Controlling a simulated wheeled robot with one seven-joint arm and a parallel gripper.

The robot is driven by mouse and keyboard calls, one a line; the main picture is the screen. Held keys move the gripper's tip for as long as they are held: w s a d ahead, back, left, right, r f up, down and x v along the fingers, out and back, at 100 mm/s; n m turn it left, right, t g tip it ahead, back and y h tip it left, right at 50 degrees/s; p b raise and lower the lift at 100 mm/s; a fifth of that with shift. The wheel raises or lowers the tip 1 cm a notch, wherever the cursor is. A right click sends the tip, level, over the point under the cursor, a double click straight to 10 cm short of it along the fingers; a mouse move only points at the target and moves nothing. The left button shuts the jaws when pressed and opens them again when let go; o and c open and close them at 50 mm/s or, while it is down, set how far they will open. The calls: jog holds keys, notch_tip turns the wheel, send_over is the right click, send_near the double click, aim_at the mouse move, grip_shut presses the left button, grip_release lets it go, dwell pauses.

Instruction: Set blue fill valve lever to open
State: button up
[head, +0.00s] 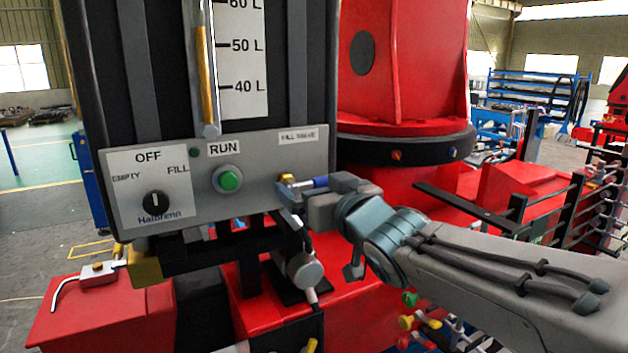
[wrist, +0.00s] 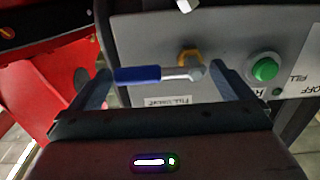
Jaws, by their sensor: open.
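The fill valve lever has a blue handle (head: 320,182) on a metal shaft. It lies about horizontal, pointing right from its brass valve body (head: 287,179) at the panel's right end. In the wrist view the blue handle (wrist: 137,75) points left, and the brass body (wrist: 190,58) sits behind the shaft's end. My gripper (head: 303,190) is at the lever. In the wrist view my gripper (wrist: 164,85) is open, with one finger near the handle's free end and the other near the pivot end. Whether either finger touches the lever is unclear.
The grey control panel (head: 250,185) carries a green RUN button (head: 230,181), a black selector knob (head: 155,202) and a "FILL VALVE" label (head: 298,136) above the valve. A gauge tube (head: 207,80) stands above. A red crane column (head: 405,60) is behind. A grey round fitting (head: 304,270) hangs below the panel.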

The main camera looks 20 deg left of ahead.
jog(key=shift+w+a, duration=0.35)
jog(key=shift+a, duration=0.05)
jog(key=c, duration=1.2)
jog(key=shift+o, duration=0.2)
